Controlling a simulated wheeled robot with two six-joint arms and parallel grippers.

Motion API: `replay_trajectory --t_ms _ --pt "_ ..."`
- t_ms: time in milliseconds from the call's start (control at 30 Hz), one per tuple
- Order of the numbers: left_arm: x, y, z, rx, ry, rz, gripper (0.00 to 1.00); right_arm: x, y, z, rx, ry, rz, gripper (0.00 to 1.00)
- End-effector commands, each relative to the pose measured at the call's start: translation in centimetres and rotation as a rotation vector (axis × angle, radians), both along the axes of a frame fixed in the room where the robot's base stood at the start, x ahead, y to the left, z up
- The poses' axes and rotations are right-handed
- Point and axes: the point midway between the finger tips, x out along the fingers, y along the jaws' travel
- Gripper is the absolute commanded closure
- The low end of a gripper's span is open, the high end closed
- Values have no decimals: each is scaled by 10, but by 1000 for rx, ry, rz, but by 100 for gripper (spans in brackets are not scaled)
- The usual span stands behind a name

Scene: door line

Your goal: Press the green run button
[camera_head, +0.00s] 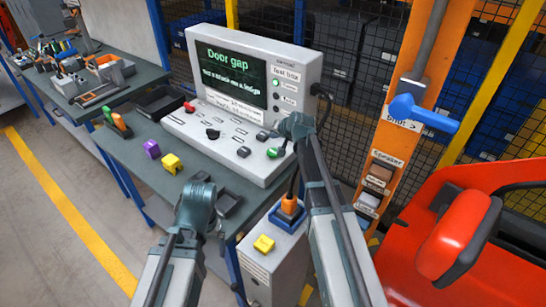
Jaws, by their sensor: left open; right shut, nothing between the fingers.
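The green button (275,152) sits at the right front of the sloped panel of a light grey console (232,160). No label on it can be read at this size. My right gripper (281,139) is shut and empty, with its tip just above and beside the green button. I cannot tell whether it touches the button. My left gripper (211,192) is open and empty over the front edge of the green bench, left of my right arm. Its fingers are partly hidden by its wrist.
The console screen (236,75) reads "Door gap". A red knob (189,107) and several dark knobs stand on the panel. A yellow block (172,164) and a purple block (152,149) lie on the bench (140,170). A blue handle (422,113) juts from an orange post at right.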

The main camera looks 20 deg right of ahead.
Motion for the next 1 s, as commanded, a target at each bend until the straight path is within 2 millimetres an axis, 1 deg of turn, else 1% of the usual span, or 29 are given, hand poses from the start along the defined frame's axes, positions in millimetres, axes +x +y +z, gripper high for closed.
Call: replay_trajectory --t_ms 33,100,200,333,467,1000 --pt "0 0 -15 0 0 0 8 0 0 -15 0 0 0 100" --pt "0 0 -25 0 0 0 8 0 0 -25 0 0 0 100" --pt "0 0 -38 0 0 0 8 0 0 -38 0 0 0 100" --pt "0 0 -48 0 0 0 8 0 0 -48 0 0 0 100" --pt "0 0 -51 0 0 0 8 0 0 -51 0 0 0 100" --pt "0 0 -50 0 0 0 8 0 0 -50 0 0 0 100"
